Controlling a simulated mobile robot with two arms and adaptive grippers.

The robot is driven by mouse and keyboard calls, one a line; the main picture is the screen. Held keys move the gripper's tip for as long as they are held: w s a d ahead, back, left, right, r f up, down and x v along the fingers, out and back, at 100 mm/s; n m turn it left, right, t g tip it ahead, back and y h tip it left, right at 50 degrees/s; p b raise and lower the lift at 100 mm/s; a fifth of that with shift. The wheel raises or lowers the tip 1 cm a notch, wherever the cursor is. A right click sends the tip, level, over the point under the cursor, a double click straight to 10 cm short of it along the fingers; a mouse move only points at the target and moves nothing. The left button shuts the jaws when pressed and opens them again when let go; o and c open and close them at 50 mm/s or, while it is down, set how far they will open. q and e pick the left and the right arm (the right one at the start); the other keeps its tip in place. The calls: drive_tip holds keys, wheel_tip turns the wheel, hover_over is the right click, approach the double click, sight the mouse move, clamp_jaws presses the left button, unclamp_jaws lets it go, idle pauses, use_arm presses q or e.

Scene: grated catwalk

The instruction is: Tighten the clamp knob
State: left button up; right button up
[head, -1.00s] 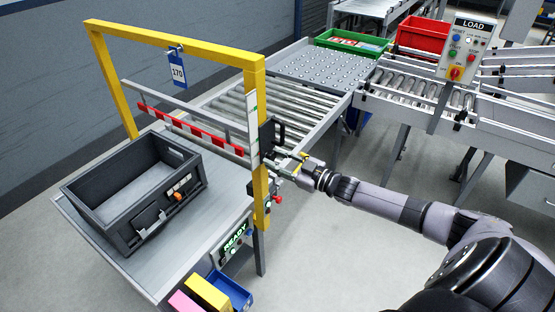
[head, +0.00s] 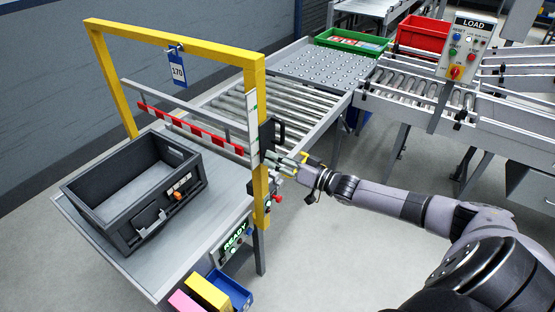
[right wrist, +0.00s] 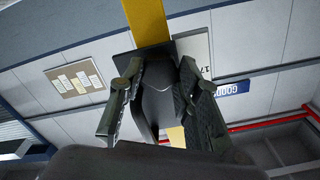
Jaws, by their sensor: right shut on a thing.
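The clamp knob (right wrist: 155,92) is black and sits in front of the yellow post in the right wrist view. My right gripper (right wrist: 158,95) has its two dark fingers on either side of the knob and is shut on it. In the head view, the right gripper (head: 281,166) is at the right post of the yellow frame (head: 260,180), just below a black bracket with a handle (head: 270,133). There the knob is mostly hidden by the fingers. My left gripper is not in view.
A black tote (head: 92,217) stands on the metal table left of the post. A red-and-white striped bar (head: 190,130) hangs across the frame. A roller conveyor (head: 250,103) runs behind. Yellow and blue bins (head: 232,292) sit low by the table.

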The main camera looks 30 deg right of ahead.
drive_tip(key=shift+f+m, duration=0.1)
drive_tip(key=shift+m, duration=0.2)
idle(0.4)
drive_tip(key=o, duration=1.1)
drive_tip(key=shift+o, duration=0.2)
drive_tip(key=shift+s, duration=0.15)
drive_tip(key=v, duration=1.1)
drive_tip(key=shift+s+d, duration=0.2)
drive_tip(key=shift+s, duration=0.15)
